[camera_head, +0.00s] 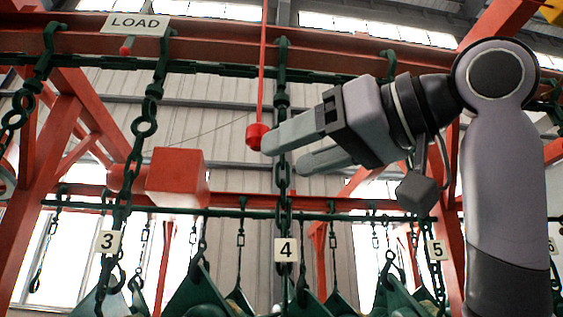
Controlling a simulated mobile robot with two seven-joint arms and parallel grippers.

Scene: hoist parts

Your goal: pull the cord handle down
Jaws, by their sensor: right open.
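A thin red cord hangs from the top of the picture and ends in a small round red handle (257,136) near the middle. My right gripper (283,150) comes in from the right, with its two grey fingers open and pointing left. The tip of its upper finger is right at the handle's lower right side; I cannot tell whether it touches. The lower finger's tip is lower and to the right of the handle, and the handle is not between the fingers. My left gripper is not in view.
A green chain with the tag "4" (286,249) hangs close by the fingers. A red box (177,177) is at left, near the chain tagged "3" (109,242). A LOAD sign (137,24) is on the red beam (340,42) above. Green hanging parts line the bottom.

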